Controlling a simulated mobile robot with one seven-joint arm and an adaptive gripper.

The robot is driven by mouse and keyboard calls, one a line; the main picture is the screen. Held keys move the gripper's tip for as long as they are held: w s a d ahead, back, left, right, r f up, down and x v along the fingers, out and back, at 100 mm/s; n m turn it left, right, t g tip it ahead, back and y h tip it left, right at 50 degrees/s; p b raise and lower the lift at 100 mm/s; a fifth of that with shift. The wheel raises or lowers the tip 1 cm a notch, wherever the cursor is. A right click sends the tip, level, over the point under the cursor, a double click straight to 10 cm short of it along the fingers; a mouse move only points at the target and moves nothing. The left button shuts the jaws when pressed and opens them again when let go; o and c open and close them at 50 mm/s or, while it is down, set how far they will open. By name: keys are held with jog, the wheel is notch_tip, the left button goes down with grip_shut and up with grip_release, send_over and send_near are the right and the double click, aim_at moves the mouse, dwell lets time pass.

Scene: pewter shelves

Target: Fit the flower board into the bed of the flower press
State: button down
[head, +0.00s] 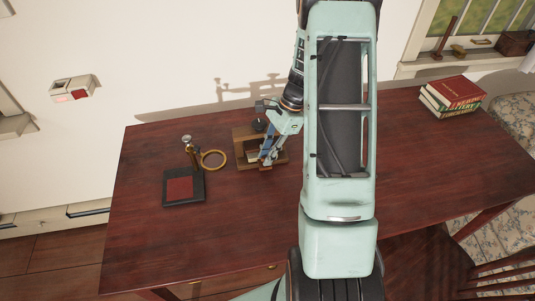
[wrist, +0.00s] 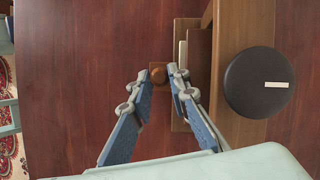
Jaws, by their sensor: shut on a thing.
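The flower press (head: 242,150) is a wooden frame standing on the table near the wall. In the wrist view its upright and top beam (wrist: 244,25) are at the right, with a round black screw knob (wrist: 258,82). My gripper (head: 266,158) is at the front of the press. In the wrist view its fingertips (wrist: 159,74) are closed on a small round brown knob (wrist: 158,73), which looks like the flower board's handle. A pale edge (wrist: 182,54) beside the fingers may be part of the board; most of it is hidden, and I cannot tell how it sits in the bed.
A brass stand with a ring (head: 213,160) is left of the press, close by. A black plate with a red panel (head: 183,188) lies at the table's left. Books (head: 452,94) are stacked at the far right. The table's front left (head: 190,240) is clear.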

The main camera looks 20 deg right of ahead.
jog(key=shift+w+d, duration=0.1)
jog(key=shift+w, duration=0.1)
jog(key=c, duration=1.7)
grip_release()
jog(key=shift+c, duration=0.2)
jog(key=v, duration=1.2)
